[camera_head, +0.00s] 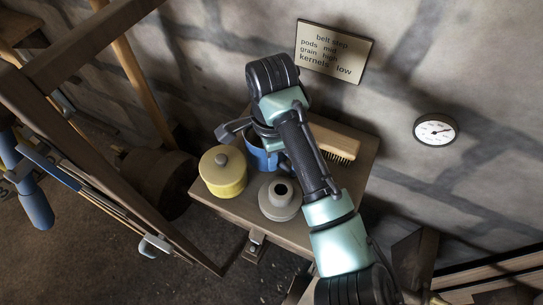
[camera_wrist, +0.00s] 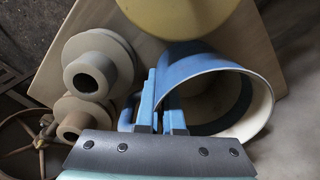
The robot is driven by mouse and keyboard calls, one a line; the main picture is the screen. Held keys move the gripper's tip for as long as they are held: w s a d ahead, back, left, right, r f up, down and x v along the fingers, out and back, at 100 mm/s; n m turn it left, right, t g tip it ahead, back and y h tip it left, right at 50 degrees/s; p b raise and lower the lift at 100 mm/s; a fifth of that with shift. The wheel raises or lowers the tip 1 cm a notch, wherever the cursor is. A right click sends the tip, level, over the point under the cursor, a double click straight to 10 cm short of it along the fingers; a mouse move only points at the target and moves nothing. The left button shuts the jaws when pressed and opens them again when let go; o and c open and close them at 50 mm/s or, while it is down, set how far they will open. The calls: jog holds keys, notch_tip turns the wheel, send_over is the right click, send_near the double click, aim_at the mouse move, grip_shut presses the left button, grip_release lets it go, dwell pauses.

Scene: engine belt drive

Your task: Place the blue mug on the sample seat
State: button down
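The blue mug (camera_head: 262,158) is on or just above the small wooden table, partly hidden by my arm in the head view. In the wrist view the mug (camera_wrist: 244,101) shows its blue outside and pale inside, its opening turned towards the camera. My gripper (camera_wrist: 160,100) is at the mug's left side in the wrist view. Its two blue fingers are close together, one on each side of the mug's wall, and look closed on it. Whether the mug's base touches the table is hidden. I cannot pick out the sample seat.
A yellow lidded pot (camera_head: 223,171) stands left of the mug. A grey piece with a round hole (camera_head: 280,198) stands in front. A brush (camera_head: 337,146) lies at the back right. The wooden table (camera_head: 225,204) is crowded. A wooden frame (camera_head: 95,150) stands left.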

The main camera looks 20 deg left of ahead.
jog(key=c, duration=1.1)
grip_release()
jog(key=shift+o, duration=0.2)
notch_tip(320, 180, up, 12)
jog(key=p, duration=0.4)
jog(key=shift+s, duration=0.1)
